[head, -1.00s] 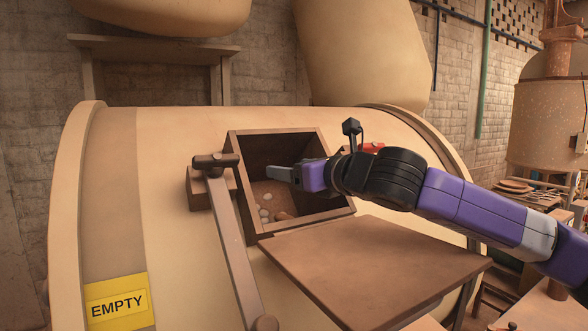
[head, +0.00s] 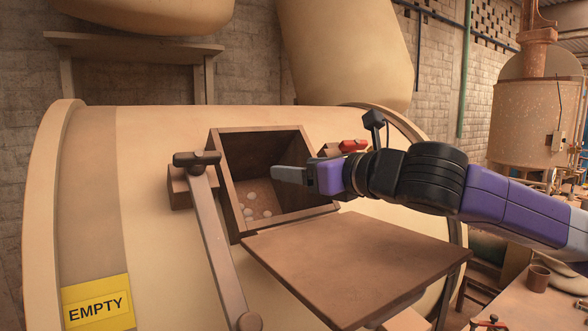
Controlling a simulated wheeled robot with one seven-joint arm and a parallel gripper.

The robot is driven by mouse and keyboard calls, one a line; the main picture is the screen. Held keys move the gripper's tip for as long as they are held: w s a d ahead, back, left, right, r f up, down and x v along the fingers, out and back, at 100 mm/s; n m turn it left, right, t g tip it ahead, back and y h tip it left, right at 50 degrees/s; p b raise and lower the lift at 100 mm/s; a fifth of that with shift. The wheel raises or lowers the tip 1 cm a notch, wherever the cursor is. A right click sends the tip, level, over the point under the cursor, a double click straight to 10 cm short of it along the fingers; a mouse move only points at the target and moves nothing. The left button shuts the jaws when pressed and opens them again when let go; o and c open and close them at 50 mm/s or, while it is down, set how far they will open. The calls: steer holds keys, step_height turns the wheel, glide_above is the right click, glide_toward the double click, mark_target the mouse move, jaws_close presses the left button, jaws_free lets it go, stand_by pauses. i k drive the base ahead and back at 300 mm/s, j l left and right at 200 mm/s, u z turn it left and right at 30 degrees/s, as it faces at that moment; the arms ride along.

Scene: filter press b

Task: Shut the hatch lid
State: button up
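The hatch lid (head: 355,262) is a flat brown panel. It stands open, folded out toward the lower right from the front edge of the hatch frame (head: 222,185). The hatch is a square box opening in the top of a cream drum (head: 140,220), with several pale round lumps inside. My gripper (head: 282,175) is over the right part of the opening, pointing left, above the lid's hinge side and apart from the lid as far as I can tell. Its fingers are seen side-on, so their gap is hidden. Nothing shows held in them.
A brown bar (head: 215,240) with a dark knob runs down the drum left of the hatch. A red-handled clamp (head: 352,146) sits behind my wrist. A yellow EMPTY sign (head: 98,302) is at lower left. A table with a cup (head: 538,278) stands at right.

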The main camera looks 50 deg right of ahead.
mark_target(354, 270)
steer(key=k+l, duration=0.7)
steer(key=k, duration=0.15)
